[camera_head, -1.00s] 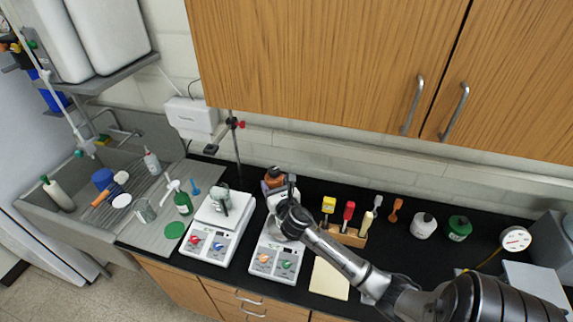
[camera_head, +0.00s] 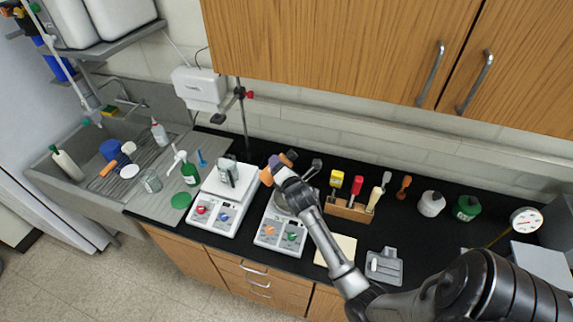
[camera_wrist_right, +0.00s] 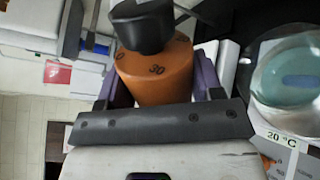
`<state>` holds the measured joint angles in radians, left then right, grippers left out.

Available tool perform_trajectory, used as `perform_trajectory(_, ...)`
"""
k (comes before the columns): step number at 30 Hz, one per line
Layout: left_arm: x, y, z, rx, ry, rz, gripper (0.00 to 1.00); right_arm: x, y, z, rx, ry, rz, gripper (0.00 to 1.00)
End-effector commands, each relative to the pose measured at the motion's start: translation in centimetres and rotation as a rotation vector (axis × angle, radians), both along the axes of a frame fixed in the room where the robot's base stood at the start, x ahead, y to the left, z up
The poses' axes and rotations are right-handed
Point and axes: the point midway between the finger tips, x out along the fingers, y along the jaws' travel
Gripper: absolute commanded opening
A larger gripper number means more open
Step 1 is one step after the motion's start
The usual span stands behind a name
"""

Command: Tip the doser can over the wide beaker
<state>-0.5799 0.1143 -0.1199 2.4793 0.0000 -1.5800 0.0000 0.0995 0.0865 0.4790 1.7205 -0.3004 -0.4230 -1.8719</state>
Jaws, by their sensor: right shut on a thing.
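The doser can (camera_wrist_right: 155,75) is orange with dark marks and a black cap. It sits between the purple fingers of my right gripper (camera_wrist_right: 158,88), which is shut on it. In the head view the can (camera_head: 266,176) shows as a small orange patch beside the right gripper (camera_head: 276,168), raised above the right hotplate (camera_head: 272,236). The wide beaker (camera_wrist_right: 292,75) is clear glass with a bluish bottom, just right of the can in the wrist view. My left gripper is not in view.
A wooden rack (camera_head: 349,209) with coloured handled tools stands to the right of my gripper. A grey tray (camera_head: 385,267) lies near the front edge. Wall cabinets (camera_head: 350,45) overhang the back.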

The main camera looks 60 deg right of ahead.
Motion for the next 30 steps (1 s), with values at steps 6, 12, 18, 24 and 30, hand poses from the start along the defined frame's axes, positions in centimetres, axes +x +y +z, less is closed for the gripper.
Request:
perform_trajectory(6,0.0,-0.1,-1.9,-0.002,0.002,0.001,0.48,0.5,0.9,-1.5,0.274,-0.157,0.000,0.33)
perform_trajectory(12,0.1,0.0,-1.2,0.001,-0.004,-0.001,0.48,0.6,1.0,-3.4,0.544,-0.311,0.001,0.33)
perform_trajectory(18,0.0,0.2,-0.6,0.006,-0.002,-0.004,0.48,0.5,0.9,-3.8,0.764,-0.439,0.001,0.33)
perform_trajectory(24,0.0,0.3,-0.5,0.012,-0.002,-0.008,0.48,0.4,0.6,-3.9,0.899,-0.517,0.001,0.33)
perform_trajectory(30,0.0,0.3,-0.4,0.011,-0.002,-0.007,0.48,0.4,0.5,-3.9,0.948,-0.545,0.001,0.33)
